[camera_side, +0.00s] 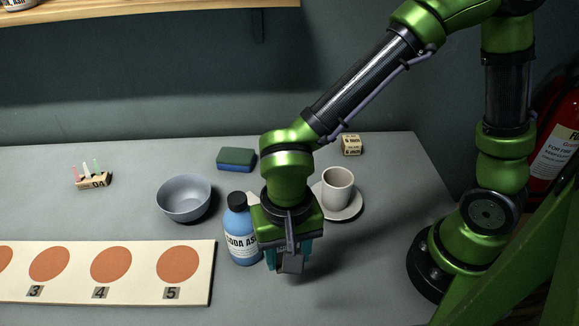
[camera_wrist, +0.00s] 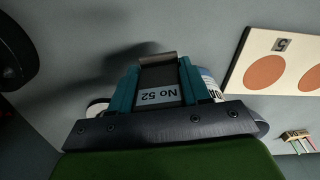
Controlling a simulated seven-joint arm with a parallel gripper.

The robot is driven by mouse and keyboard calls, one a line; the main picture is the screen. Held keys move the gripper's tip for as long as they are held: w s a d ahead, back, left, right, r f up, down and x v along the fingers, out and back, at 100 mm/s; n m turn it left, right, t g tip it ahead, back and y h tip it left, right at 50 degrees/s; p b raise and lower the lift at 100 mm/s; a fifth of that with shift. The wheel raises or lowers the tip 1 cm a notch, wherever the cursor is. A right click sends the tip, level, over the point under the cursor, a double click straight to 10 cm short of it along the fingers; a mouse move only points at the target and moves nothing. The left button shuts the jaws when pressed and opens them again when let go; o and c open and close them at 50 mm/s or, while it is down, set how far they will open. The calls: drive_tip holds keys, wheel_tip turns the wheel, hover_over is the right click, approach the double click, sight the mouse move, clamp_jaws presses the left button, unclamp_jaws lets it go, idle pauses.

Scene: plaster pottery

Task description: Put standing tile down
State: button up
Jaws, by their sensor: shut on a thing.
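My gripper (camera_side: 290,255) points down over the grey table (camera_side: 365,255), to the right of the soda ash bottle. Its teal fingers, also in the wrist view (camera_wrist: 157,85), are shut on a dark grey tile (camera_side: 292,264). In the wrist view the tile (camera_wrist: 158,76) sits between the fingers, with a lighter brownish edge and a pale label reading "No 52" by it. Most of the tile is hidden by the fingers. I cannot tell whether its lower edge touches the table.
The soda ash bottle (camera_side: 239,232) stands close to my gripper's left. A white cup (camera_side: 338,187) on a saucer (camera_side: 347,214) is behind right. A bowl (camera_side: 184,194), a sponge (camera_side: 236,159), wooden blocks (camera_side: 351,145) and a numbered board (camera_side: 205,257) stand around. The front right is clear.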

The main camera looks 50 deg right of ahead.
wheel_tip(320, 180, up, 6)
drive_tip(key=shift+r, duration=0.15)
drive_tip(key=w+d+m, duration=0.5)
drive_tip(key=w+d, duration=0.3)
drive_tip(key=d, duration=0.3)
drive_tip(key=m, duration=1.6)
hover_over(401, 158)
wheel_tip(401, 158, down, 10)
drive_tip(key=shift+f, duration=2.5)
drive_tip(key=shift+f, duration=0.1)
